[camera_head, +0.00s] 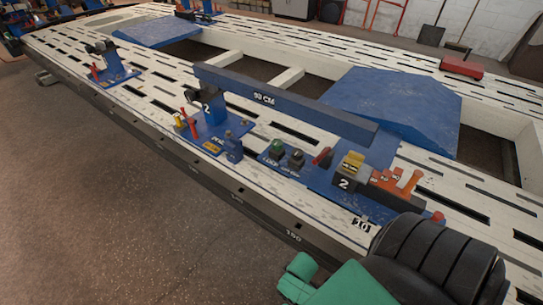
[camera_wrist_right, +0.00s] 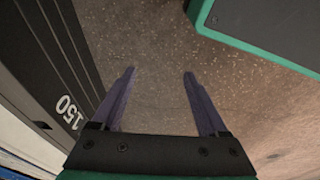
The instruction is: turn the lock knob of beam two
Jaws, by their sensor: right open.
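Beam two is a long dark blue beam (camera_head: 290,106), marked 90 CM, in the head view. Its left end rests on a blue post (camera_head: 214,107) marked 2. Near its right end, a blue base plate (camera_head: 345,183) carries a green knob (camera_head: 277,147) and a black knob (camera_head: 296,159). The small lettering beside them is too blurred to tell surely which is the lock knob. My right gripper (camera_wrist_right: 157,80) is open and empty in the right wrist view, above the floor beside the bench, apart from the knobs. My left gripper is not in view.
The slotted white bench (camera_head: 75,47) runs across the head view. A red lever (camera_head: 322,157), a grey-black block (camera_head: 347,178) marked 2 and an orange clamp (camera_head: 396,186) stand near the knobs. Blue ramps (camera_head: 395,108) lie behind. The floor (camera_head: 110,190) in front is clear.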

